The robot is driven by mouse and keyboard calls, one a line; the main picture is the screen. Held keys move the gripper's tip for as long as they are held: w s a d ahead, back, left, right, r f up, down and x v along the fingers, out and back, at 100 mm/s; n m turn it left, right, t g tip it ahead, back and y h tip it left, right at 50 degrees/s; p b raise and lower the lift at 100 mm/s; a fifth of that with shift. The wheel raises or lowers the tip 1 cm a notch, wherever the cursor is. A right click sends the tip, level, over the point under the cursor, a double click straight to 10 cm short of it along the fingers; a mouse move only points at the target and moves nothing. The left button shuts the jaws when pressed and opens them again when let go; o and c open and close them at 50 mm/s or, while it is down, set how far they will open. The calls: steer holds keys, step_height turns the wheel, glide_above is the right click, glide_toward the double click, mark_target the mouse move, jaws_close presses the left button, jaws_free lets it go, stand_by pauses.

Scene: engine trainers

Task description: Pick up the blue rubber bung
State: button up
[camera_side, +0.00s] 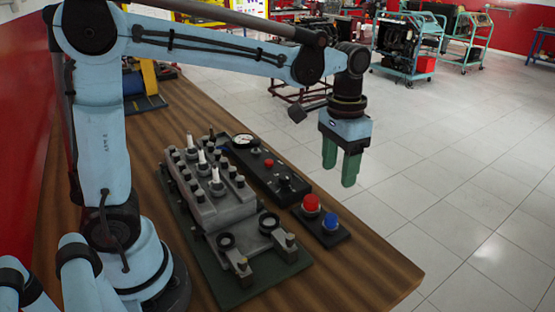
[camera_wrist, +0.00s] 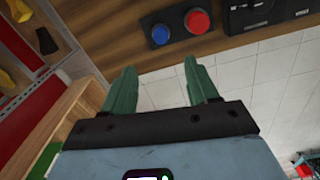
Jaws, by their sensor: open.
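The blue rubber bung (camera_side: 331,222) sits on a small dark base plate (camera_side: 328,239) near the right edge of the wooden table. A red bung (camera_side: 311,204) sits beside it on the same plate. In the wrist view, the blue bung (camera_wrist: 160,34) shows beyond my fingertips, left of the red bung (camera_wrist: 197,21). My gripper (camera_side: 340,170) is open and empty, its green fingers pointing down. It hangs above and apart from the bung. In the wrist view its two fingers (camera_wrist: 159,75) stand well apart with nothing between them. No part of the blue bung's top is covered.
A grey engine block model (camera_side: 212,195) with upright pegs stands on a dark green board (camera_side: 237,293) left of the bungs. A black panel with a gauge (camera_side: 264,168) lies behind them. The wooden table (camera_side: 370,270) is bare at its front right; tiled floor lies beyond its edge.

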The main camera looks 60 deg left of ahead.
mark_target(332, 216)
steer(key=shift+d+f, duration=0.1)
steer(key=shift+f, duration=5.95)
jaws_close()
